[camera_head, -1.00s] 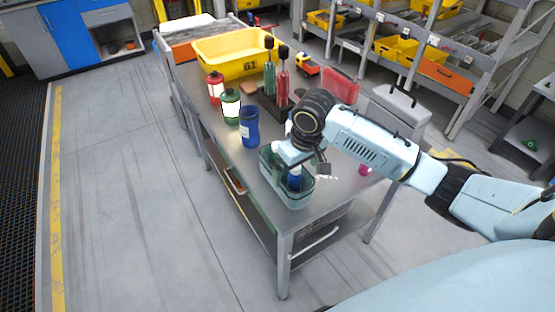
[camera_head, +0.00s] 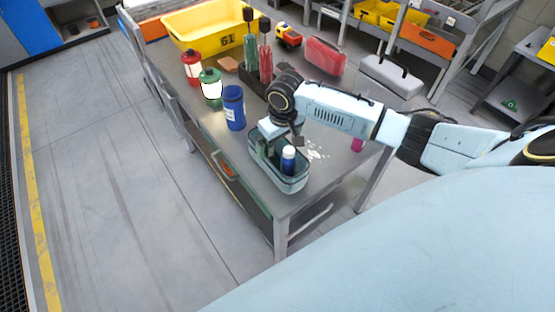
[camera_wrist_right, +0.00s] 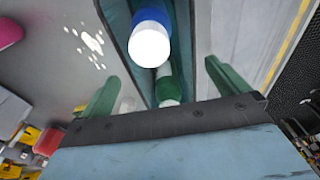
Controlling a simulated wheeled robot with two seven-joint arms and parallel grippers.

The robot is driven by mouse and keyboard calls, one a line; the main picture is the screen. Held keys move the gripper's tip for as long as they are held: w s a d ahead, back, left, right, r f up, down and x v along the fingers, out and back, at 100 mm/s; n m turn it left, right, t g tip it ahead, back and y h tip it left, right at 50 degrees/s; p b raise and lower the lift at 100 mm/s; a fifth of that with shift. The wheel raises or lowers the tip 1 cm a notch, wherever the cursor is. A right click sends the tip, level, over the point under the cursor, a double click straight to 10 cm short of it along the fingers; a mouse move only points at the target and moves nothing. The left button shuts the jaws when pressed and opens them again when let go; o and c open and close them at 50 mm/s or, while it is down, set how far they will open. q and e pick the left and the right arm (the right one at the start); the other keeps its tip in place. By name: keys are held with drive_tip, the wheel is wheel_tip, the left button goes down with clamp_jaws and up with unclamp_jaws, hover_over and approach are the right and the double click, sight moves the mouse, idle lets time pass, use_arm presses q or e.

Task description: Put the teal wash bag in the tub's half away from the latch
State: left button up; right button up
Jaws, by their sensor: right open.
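The teal wash bag (camera_head: 293,184) is an open, see-through container near the table's front corner. It holds a blue bottle with a white cap (camera_head: 288,158) and a green one, seen in the wrist view (camera_wrist_right: 168,85). My right gripper (camera_head: 281,139) is at the bag's far end. In the wrist view my right gripper (camera_wrist_right: 161,72) is open, with a finger on each side of the bag (camera_wrist_right: 119,25); whether they touch it I cannot tell. The yellow tub (camera_head: 212,38), marked 61, stands at the table's far end; I cannot make out its latch. My left gripper is out of view.
Red (camera_head: 191,68), green (camera_head: 211,88) and blue (camera_head: 234,108) containers line the table's left edge. A dark rack (camera_head: 256,80) with bottles stands between bag and tub.

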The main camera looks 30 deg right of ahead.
wheel_tip(320, 180, down, 3)
drive_tip(key=shift+w+a+r, duration=0.1)
drive_tip(key=shift+w, duration=0.05)
drive_tip(key=shift+f, duration=0.5)
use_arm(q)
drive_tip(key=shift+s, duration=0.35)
use_arm(e)
drive_tip(key=shift+w, duration=0.1)
drive_tip(key=c, duration=1.5)
